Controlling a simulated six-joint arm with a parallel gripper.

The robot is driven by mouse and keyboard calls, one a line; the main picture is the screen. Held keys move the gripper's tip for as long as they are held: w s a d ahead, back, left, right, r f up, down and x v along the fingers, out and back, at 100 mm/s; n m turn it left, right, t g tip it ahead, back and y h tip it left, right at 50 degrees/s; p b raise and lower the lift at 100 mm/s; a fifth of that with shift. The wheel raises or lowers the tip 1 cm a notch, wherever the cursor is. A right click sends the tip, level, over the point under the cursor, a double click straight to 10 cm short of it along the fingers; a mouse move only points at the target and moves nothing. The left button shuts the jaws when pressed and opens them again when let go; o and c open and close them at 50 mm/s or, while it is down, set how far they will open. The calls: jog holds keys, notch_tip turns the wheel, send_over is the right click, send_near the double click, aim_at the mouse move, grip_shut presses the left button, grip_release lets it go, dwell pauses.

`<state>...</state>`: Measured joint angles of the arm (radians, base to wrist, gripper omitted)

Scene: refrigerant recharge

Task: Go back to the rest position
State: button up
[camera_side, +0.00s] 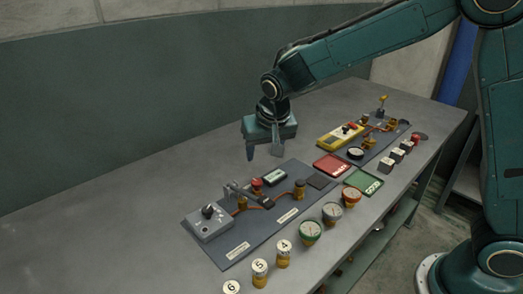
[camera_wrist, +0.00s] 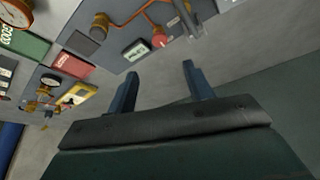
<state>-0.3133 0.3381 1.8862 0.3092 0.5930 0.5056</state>
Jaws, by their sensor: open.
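My gripper (camera_side: 263,148) hangs above the rear part of the grey table (camera_side: 110,228), behind the near dark panel (camera_side: 240,248). Its two fingers point down and stand apart with nothing between them. In the wrist view my gripper (camera_wrist: 158,85) also shows two separate fingers with bare table and wall beyond them. It touches nothing that I can see.
The near panel carries a grey knob box (camera_side: 209,221), a red knob and copper pipes. A red tray (camera_side: 331,165), a green tray (camera_side: 363,181) and a yellow meter (camera_side: 340,136) lie to the right. Several gauges and numbered cylinders line the front. The table's left part is clear.

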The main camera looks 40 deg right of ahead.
jog(key=s+d+r+n+y, duration=0.1)
jog(key=s+d+r, duration=0.1)
jog(key=s+r, duration=0.35)
jog(key=s+d+r+n+t, duration=0.1)
jog(key=s+d+r, duration=0.15)
jog(key=s, duration=0.55)
jog(key=s+d+r+n+y, duration=0.1)
jog(key=s+d+r, duration=0.2)
jog(key=s, duration=0.4)
jog(key=s+f+n, duration=0.1)
jog(key=s, duration=0.7)
jog(key=shift+s+d+n+t, duration=0.2)
jog(key=shift+s+n+t, duration=0.1)
jog(key=shift+w, duration=0.15)
jog(key=shift+c, duration=0.4)
